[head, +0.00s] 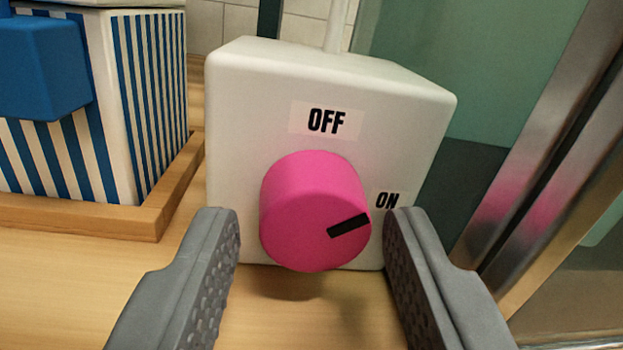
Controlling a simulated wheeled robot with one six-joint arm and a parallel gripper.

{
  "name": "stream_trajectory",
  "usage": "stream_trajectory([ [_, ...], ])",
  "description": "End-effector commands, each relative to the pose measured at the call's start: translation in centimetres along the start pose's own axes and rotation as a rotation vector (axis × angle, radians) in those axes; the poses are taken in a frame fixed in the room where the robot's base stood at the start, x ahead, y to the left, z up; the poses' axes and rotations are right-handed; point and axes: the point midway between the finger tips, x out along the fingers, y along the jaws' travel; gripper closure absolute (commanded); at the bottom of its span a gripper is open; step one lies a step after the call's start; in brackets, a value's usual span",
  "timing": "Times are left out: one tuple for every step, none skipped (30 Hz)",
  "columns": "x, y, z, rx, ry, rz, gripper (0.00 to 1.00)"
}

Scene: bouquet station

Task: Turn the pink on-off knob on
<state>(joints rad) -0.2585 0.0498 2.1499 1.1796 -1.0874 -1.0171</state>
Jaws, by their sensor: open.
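The pink knob (305,205) sticks out from the front of a white box (245,120). The box carries an OFF label (326,121) above the knob and an ON label (387,200) to its right. The knob's black pointer mark (349,225) lies on its right side, pointing right and slightly up, toward the ON label. My gripper (312,225) is open, with one grey finger on each side of the knob. A gap shows between the left finger and the knob, and a narrower one on the right.
A blue-and-white striped box (153,100) with a blue block (42,68) on its front stands in a wooden tray (140,222) at the left. Metal posts (545,150) stand close at the right. The wooden tabletop (60,285) is bare at the lower left.

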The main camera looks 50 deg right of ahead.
Motion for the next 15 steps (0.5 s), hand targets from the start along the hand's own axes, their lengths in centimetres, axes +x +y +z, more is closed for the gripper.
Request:
stream_trajectory([
  [0.43,0.04,0.01,0.000,0.000,0.001,0.58],
  [0.59,0.04,0.01,0.000,0.000,0.002,0.58],
  [0.76,0.04,0.01,0.000,0.000,0.002,0.58],
  [0.85,0.04,0.00,0.000,0.000,0.001,0.58],
  [0.91,0.04,0.00,0.000,0.001,0.001,0.58],
  [0.96,0.03,0.00,0.000,0.001,0.001,0.58],
  [0.98,0.02,0.00,0.000,0.001,0.001,0.58],
  [0.98,0.02,0.00,0.000,0.001,0.001,0.58],
  [0.98,0.02,0.00,0.000,0.001,0.001,0.58],
  [0.97,0.02,0.00,0.000,0.001,0.001,0.58],
  [0.97,0.02,0.00,0.000,0.001,0.001,0.58],
  [0.96,0.02,0.00,0.000,0.001,0.000,0.58],
  [0.96,0.02,0.00,0.000,0.001,0.000,0.58],
  [0.95,0.02,0.00,0.000,0.001,0.000,0.64],
  [0.95,0.02,0.00,0.000,0.001,0.000,0.71],
])
